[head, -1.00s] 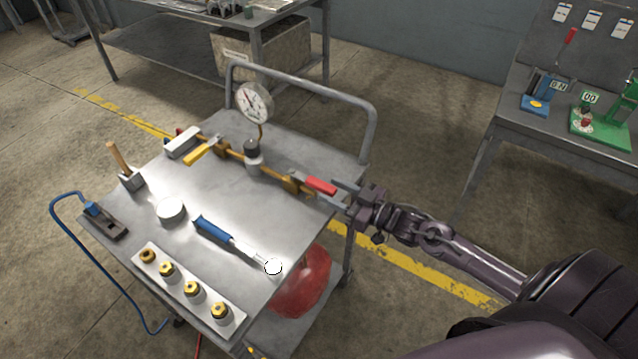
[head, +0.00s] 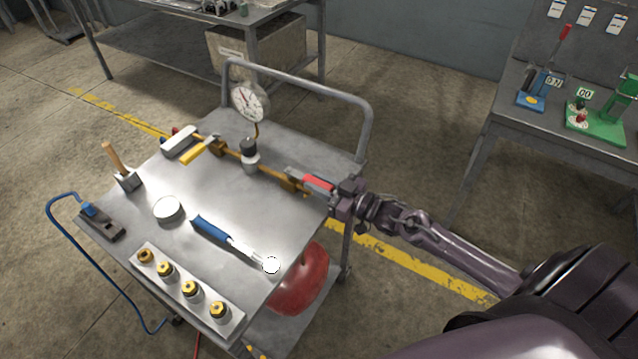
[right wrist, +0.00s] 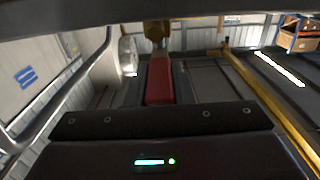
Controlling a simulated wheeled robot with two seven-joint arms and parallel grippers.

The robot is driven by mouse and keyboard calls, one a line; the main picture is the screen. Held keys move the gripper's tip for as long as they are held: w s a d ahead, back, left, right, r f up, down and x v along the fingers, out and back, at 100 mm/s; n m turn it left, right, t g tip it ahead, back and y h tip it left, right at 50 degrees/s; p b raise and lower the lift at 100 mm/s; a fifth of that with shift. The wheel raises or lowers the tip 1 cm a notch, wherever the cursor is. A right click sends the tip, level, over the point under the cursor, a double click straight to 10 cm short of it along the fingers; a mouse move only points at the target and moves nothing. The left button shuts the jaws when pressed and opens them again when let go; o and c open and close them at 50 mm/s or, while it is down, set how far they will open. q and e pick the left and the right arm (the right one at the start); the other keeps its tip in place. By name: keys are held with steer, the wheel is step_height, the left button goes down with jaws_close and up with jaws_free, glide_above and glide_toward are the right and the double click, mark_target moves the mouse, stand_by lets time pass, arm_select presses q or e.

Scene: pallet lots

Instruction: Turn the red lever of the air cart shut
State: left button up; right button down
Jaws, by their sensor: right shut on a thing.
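The red lever (head: 318,183) is at the right end of the brass pipe (head: 229,151) on the air cart's top (head: 205,189). It lies roughly in line with the pipe. My right gripper (head: 312,184) reaches in from the right, with its grey fingers on either side of the lever, shut on it. In the right wrist view the red lever (right wrist: 160,82) points toward the gripper, with the brass fitting (right wrist: 156,32) beyond it. The gripper's fingers partly hide the lever in the head view. My left gripper is not in view.
A round gauge (head: 250,101) stands above the pipe. A yellow lever (head: 193,154) sits farther left on it. A grey handrail (head: 300,90) edges the cart's back. A blue-handled tool (head: 211,228) and a plate of brass fittings (head: 240,318) lie nearer. A bench (head: 507,140) stands right.

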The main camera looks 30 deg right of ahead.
steer(key=shift+s+a+r+m+t+h+p, duration=0.1)
steer(key=shift+s+a+m+t+h+p, duration=0.15)
steer(key=shift+a+m+h+p, duration=0.25)
steer(key=shift+s+a+r+m+t+h+p, duration=0.15)
steer(key=shift+m+t+h+p, duration=0.15)
steer(key=shift+h+p, duration=0.4)
steer(key=shift+s+a+f+m+t+h+p, duration=0.15)
steer(key=shift+a+m+t+h+p, duration=0.3)
steer(key=shift+m+h+p, duration=0.45)
steer(key=a+m+h, duration=0.1)
steer(key=a+h, duration=0.1)
steer(key=h, duration=0.1)
steer(key=shift+f+m+h, duration=0.1)
steer(key=shift+m+h, duration=0.2)
steer(key=shift+m, duration=0.1)
steer(key=shift+a+m+h, duration=0.35)
steer(key=shift+m+h, duration=0.2)
steer(key=shift+h, duration=0.3)
steer(key=shift+a+m+h, duration=0.35)
steer(key=shift+m+h, duration=0.2)
steer(key=shift+h, duration=0.3)
steer(key=c, duration=1.2)
jaws_free()
steer(key=shift+c, duration=0.2)
